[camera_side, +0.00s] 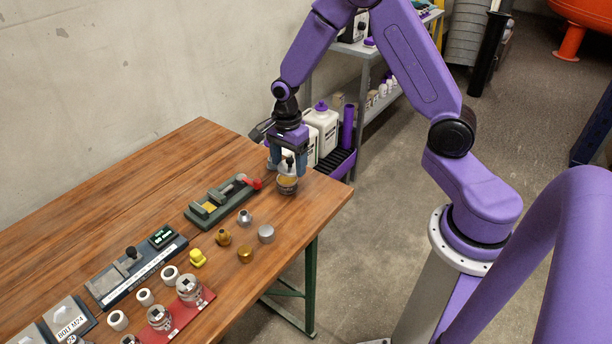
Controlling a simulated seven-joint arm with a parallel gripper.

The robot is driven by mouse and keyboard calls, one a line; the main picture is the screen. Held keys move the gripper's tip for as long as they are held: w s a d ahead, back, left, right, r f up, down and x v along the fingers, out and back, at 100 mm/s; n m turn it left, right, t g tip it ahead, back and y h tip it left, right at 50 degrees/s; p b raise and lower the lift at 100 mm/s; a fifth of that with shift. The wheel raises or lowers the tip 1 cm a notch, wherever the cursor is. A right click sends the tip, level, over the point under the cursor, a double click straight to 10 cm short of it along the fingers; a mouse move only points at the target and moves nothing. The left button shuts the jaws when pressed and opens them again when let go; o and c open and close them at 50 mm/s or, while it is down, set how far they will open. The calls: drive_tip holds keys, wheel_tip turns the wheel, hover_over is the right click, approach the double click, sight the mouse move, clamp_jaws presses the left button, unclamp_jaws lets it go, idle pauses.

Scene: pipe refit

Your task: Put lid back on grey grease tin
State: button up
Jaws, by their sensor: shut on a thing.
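The grey grease tin (288,188) stands upright near the right end of the wooden table, with yellowish grease showing at its top. My gripper (287,168) points down directly above the tin. It is shut on a small pale thing, which looks like the lid (289,171), held between the fingers close over the tin. The fingers partly hide the lid, and I cannot tell whether it touches the tin's rim.
A green fixture with a red handle (222,201) lies left of the tin. Several small metal fittings (266,233) stand in front. White jugs (325,130) stand behind my gripper. The table's right edge (335,209) is close to the tin.

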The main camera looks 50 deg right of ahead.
drive_tip(key=shift+w+d+f, duration=0.6)
drive_tip(key=shift+w+f, duration=0.1)
drive_tip(key=shift+f, duration=0.5)
drive_tip(key=shift+w+d+f, duration=0.55)
drive_tip(key=shift+w+f, duration=0.2)
drive_tip(key=shift+f, duration=0.4)
drive_tip(key=shift+w+d+f, duration=0.6)
drive_tip(key=shift+w+f, duration=0.1)
drive_tip(key=shift+f, duration=0.5)
drive_tip(key=shift+f, duration=0.2)
drive_tip(key=o, duration=1.1)
drive_tip(key=shift+c, duration=0.2)
wheel_tip(320, 180, up, 7)
idle(0.6)
